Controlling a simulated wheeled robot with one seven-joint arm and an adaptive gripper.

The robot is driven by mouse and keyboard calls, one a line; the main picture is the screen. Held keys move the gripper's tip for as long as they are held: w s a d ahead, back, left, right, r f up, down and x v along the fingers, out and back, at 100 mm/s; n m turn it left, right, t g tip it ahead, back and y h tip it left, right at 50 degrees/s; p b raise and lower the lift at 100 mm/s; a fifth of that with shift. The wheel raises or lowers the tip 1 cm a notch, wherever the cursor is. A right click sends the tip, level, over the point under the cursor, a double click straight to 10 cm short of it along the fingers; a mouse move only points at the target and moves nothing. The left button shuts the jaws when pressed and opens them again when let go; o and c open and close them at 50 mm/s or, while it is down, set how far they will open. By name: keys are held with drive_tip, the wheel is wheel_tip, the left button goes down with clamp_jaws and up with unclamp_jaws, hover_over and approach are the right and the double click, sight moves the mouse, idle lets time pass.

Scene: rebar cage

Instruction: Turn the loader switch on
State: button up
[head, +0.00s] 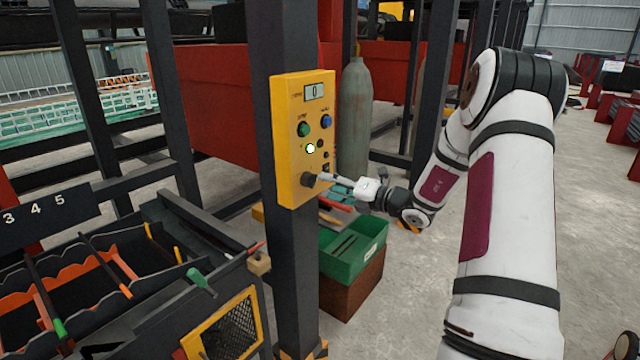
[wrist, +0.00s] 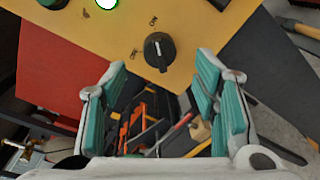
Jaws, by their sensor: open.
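A yellow control box (head: 290,140) is fixed to a dark post in the head view. Its black rotary knob (head: 308,180) sits low on the panel. In the wrist view the knob (wrist: 158,48) shows on the yellow panel (wrist: 190,20), with a white mark on its face and small symbols beside it. A small lamp (head: 310,148) on the panel glows white-green. My gripper (head: 325,177) is at the knob's right in the head view. In the wrist view its teal-padded fingers (wrist: 166,92) are apart and empty, either side of and below the knob; contact is not visible.
Green (head: 303,130) and blue (head: 326,121) buttons and a display (head: 314,92) are higher on the box. A green crate (head: 350,262) stands below right, a grey gas cylinder (head: 355,120) behind, and a tool rack (head: 120,285) at lower left.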

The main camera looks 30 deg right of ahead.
drive_tip(key=v, duration=0.6)
drive_tip(key=shift+s, duration=0.2)
drive_tip(key=s+a+r+n+g+y, duration=0.1)
drive_tip(key=s+a+r+n+g, duration=0.15)
drive_tip(key=a+n, duration=0.55)
drive_tip(key=s+a+r+n+g+y, duration=0.1)
drive_tip(key=s+a+r+n+g, duration=0.25)
drive_tip(key=a, duration=0.55)
drive_tip(key=s+a+r+n+g+y, duration=0.1)
drive_tip(key=s+a+n+g, duration=0.25)
drive_tip(key=a+n, duration=0.5)
drive_tip(key=s+a+r+n+h, duration=0.1)
drive_tip(key=s+n+h, duration=0.3)
drive_tip(key=s+n, duration=0.5)
drive_tip(key=s+a+r+n+g+h, duration=0.1)
drive_tip(key=s+n+h, duration=0.3)
drive_tip(key=s+n, duration=0.6)
drive_tip(key=a+r+n, duration=0.1)
drive_tip(key=n, duration=0.3)
drive_tip(key=shift+s+r+h, duration=0.2)
drive_tip(key=shift+r+h, duration=0.2)
